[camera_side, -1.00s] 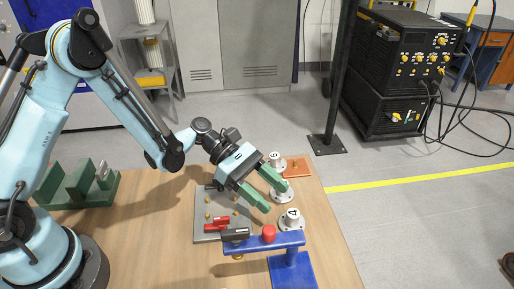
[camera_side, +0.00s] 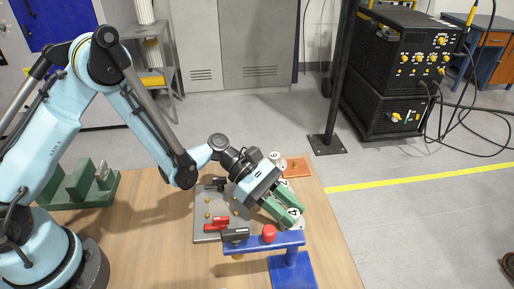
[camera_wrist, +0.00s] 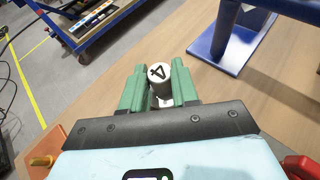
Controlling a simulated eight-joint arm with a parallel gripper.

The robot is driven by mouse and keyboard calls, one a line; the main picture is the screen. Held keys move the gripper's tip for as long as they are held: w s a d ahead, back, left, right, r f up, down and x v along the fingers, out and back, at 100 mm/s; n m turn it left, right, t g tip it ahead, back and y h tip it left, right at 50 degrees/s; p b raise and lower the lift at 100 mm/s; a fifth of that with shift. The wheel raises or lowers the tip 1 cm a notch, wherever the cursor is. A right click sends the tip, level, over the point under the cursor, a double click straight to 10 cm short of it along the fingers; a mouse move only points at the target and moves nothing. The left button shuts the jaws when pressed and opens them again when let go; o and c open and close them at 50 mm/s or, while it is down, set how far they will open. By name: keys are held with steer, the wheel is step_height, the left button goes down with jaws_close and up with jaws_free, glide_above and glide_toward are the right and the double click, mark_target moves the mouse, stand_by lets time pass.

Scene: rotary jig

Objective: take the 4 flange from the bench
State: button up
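The 4 flange, a white hub with a black 4 on top, stands on the bench and shows in the side view (camera_side: 295,212) and in the wrist view (camera_wrist: 158,73). My gripper (camera_side: 287,216) has its green fingers down at the flange. In the wrist view, the fingers of my gripper (camera_wrist: 159,82) lie on either side of the hub, with little or no gap. I cannot tell whether they press on it. The flange's base is mostly hidden by the fingers in both views.
A blue stand (camera_side: 292,268) with a red button (camera_side: 269,233) stands close in front of the flange. A grey jig plate (camera_side: 207,232) with red and black clamps lies to the left. Another white flange (camera_side: 275,157) and an orange plate (camera_side: 297,167) are behind.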

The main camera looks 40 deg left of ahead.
jaws_close()
steer(key=shift+r, duration=0.15)
